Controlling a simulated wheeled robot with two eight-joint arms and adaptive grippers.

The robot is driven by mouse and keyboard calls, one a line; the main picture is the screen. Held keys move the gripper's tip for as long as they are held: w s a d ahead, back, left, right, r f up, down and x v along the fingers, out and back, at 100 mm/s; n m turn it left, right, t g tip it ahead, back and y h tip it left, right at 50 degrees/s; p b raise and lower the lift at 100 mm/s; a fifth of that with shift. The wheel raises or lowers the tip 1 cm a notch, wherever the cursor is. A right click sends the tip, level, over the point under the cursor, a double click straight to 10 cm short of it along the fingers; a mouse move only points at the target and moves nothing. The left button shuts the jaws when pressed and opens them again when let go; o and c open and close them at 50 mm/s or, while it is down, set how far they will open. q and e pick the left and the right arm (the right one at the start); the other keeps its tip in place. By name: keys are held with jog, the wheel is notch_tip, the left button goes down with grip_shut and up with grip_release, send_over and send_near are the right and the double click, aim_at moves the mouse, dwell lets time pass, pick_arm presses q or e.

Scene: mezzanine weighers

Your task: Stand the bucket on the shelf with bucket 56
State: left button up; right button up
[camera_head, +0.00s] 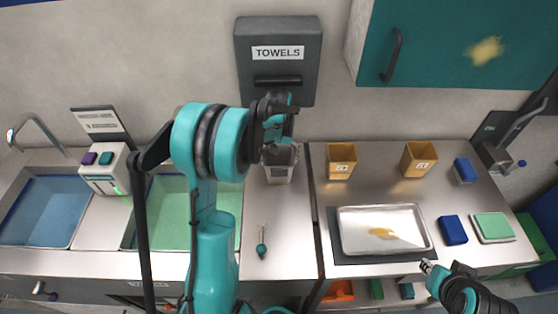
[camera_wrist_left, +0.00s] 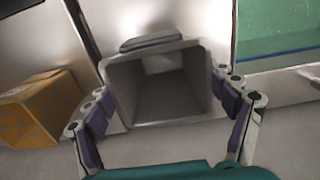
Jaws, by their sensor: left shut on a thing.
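A grey, open-topped bucket (camera_head: 277,172) is at the back of the steel counter, below the towel dispenser. My left gripper (camera_head: 279,140) is above it and shut on it. In the left wrist view the bucket (camera_wrist_left: 156,88) sits between the two fingers, and I look into its empty inside. I cannot tell whether its base touches the counter. Two ochre buckets with small white labels, one left (camera_head: 341,162) and one right (camera_head: 419,160), stand at the back of the right counter. Their numbers are too small to read. My right gripper (camera_head: 428,266) is at the lower right, away from the buckets.
A steel tray (camera_head: 348,246) with a yellow smear lies on the right counter. Blue blocks (camera_head: 453,230) and a green-topped block (camera_head: 494,227) are right of it. A blue sink (camera_head: 45,213) and a green sink (camera_head: 160,212) are left. A teal cupboard (camera_head: 455,50) hangs above.

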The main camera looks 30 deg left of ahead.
pick_arm(q)
jog(key=shift+s, duration=0.1)
jog(key=shift+f, duration=0.15)
jog(key=o, duration=1.8)
jog(key=shift+c, duration=0.2)
